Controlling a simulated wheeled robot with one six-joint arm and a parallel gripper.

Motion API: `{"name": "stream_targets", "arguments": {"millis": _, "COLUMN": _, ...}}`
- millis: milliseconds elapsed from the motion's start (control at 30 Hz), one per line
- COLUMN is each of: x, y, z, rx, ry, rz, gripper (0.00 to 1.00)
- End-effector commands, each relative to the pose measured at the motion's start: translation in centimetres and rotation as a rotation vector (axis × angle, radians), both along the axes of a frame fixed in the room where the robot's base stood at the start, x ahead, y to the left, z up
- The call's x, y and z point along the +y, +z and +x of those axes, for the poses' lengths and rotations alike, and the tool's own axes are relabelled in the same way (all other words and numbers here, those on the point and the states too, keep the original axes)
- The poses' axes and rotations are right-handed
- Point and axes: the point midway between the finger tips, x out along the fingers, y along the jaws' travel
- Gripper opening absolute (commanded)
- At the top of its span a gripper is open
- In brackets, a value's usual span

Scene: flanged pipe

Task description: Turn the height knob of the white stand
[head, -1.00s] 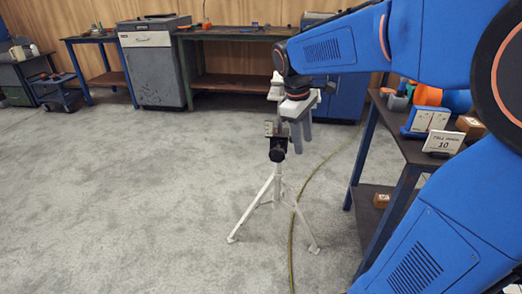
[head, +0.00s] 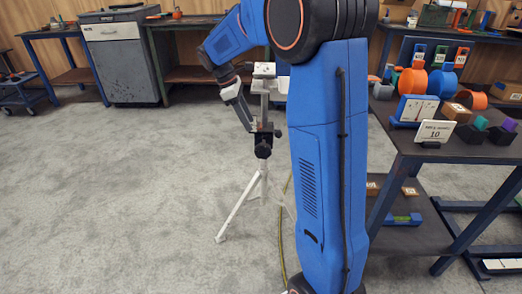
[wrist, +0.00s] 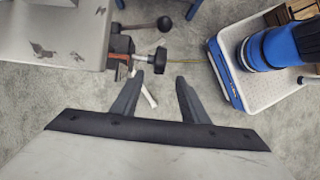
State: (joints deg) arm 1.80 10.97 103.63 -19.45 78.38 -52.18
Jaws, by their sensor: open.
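The white stand (head: 243,206) is a tripod on the grey floor left of my arm, with its post upright and a flat plate on top. A black knob (head: 263,151) sits on its post below a dark clamp; my arm hides part of the stand. In the wrist view, a black knob (wrist: 156,61) sticks out from the bracket beside the grey top plate (wrist: 62,35). A second dark knob (wrist: 163,23) shows beyond it. My gripper (wrist: 160,79) is open and empty, its fingertips just short of the nearer knob. In the head view my gripper (head: 242,108) is left of the post.
A dark work table (head: 450,152) with blue legs stands to the right, holding colored parts and a sign marked 10. Workbenches (head: 190,22) and a grey cabinet (head: 124,60) line the back wall. A yellowish cable (head: 282,245) lies on the floor.

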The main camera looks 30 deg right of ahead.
Motion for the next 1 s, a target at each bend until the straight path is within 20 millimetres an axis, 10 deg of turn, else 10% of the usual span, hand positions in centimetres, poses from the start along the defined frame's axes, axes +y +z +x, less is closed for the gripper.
{"name": "stream_targets", "arguments": {"millis": 1000, "x": -4.7, "y": -13.8, "z": -3.2, "rx": 0.001, "ry": 0.0, "rz": 0.001, "gripper": 0.41}}
